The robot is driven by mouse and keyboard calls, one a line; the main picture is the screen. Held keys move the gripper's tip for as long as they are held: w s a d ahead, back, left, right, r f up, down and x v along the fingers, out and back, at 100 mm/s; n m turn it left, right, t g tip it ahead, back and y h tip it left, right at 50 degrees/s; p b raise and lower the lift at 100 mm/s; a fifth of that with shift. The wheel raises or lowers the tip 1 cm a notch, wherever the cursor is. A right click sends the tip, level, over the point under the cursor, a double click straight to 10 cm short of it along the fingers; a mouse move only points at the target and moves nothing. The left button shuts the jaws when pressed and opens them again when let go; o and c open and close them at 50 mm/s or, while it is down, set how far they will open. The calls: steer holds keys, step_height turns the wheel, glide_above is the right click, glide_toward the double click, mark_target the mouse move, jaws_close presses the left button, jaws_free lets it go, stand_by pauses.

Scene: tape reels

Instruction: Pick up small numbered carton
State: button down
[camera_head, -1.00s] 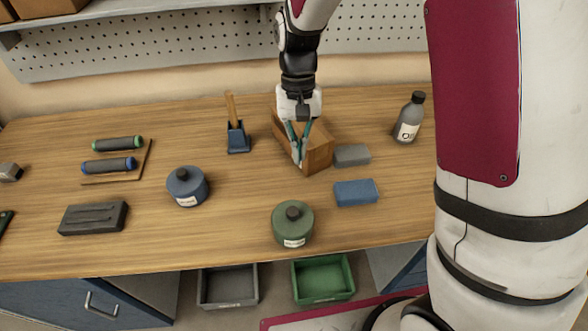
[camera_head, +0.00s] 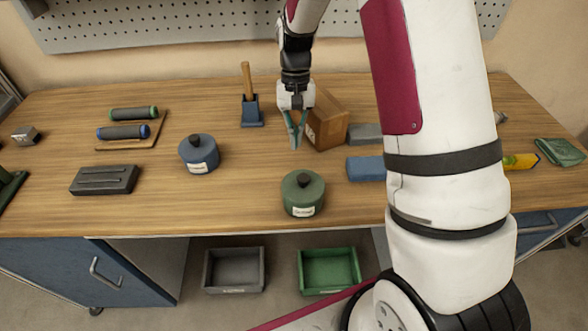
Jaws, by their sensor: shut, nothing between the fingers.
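A brown carton (camera_head: 331,118) stands on the workbench right of the middle, with a small dark marking on its left face that I cannot read. My gripper (camera_head: 295,146) points down just left of the carton, its teal fingers shut at the tips and empty. The fingers and the gripper body overlap the carton's left edge in the picture. I cannot tell whether they touch it.
A blue holder with a wooden handle (camera_head: 251,112) stands left of my gripper. A blue canister (camera_head: 199,155) and a green canister (camera_head: 302,195) stand nearer the front. Grey (camera_head: 364,134) and blue (camera_head: 365,169) blocks lie right of the carton, partly behind my arm.

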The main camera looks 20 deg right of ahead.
mark_target(303, 195)
steer(key=x, duration=0.5)
steer(key=shift+s+f+p, duration=0.15)
steer(key=shift+p, duration=0.2)
steer(key=s, duration=0.1)
steer(key=s+a+p, duration=0.1)
steer(key=s, duration=0.1)
steer(key=shift+f, duration=0.2)
steer(key=shift+s+a+f+p, duration=0.1)
steer(key=shift+s+a+p, duration=0.05)
steer(key=shift+s+p, duration=0.2)
steer(key=shift+s, duration=0.1)
steer(key=s+p, duration=0.1)
steer(key=s, duration=0.1)
steer(key=s+a+p, duration=0.1)
steer(key=s, duration=0.1)
steer(key=shift+s+a, duration=0.15)
steer(key=shift+a, duration=0.1)
